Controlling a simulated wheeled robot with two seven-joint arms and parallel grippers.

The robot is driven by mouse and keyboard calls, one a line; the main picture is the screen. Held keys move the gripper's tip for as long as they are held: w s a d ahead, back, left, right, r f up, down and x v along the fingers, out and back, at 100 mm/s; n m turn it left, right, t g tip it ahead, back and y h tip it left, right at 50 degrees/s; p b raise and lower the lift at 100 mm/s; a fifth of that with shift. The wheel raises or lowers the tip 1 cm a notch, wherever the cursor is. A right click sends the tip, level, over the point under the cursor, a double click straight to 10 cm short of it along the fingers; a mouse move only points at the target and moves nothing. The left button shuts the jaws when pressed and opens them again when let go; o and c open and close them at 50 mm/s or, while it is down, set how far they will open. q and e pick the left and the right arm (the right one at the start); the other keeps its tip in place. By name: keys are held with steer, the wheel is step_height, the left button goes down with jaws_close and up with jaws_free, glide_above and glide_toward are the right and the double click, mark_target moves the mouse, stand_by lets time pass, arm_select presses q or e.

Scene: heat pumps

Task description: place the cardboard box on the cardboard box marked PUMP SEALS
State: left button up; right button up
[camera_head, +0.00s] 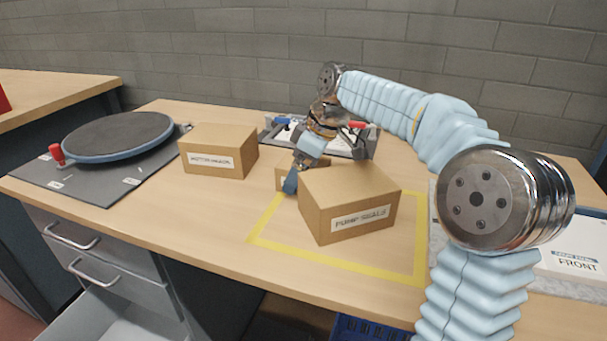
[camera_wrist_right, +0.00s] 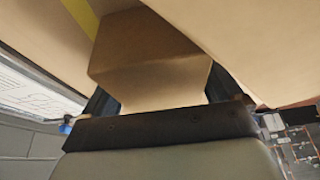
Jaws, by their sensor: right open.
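The cardboard box marked PUMP SEALS (camera_head: 345,190) stands inside the yellow tape outline on the table. A smaller cardboard box (camera_head: 287,172) stands just behind it to the left, partly hidden by it and by my right gripper. My right gripper (camera_head: 291,184) points down at the small box. In the right wrist view the small box (camera_wrist_right: 150,62) sits between the two open fingers, one on each side; I cannot tell whether they touch it. A large cardboard surface (camera_wrist_right: 250,40) lies close beside it there. My left gripper is not in view.
Another labelled cardboard box (camera_head: 218,152) stands to the left. A round dark turntable (camera_head: 118,136) with a red knob lies at the far left. A tray of tools (camera_head: 350,143) sits at the back. A FRONT-marked sheet (camera_head: 575,262) lies at the right.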

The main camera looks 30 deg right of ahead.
steer(key=shift+f, duration=0.3)
stand_by(0.5)
steer(key=shift+c, duration=0.4)
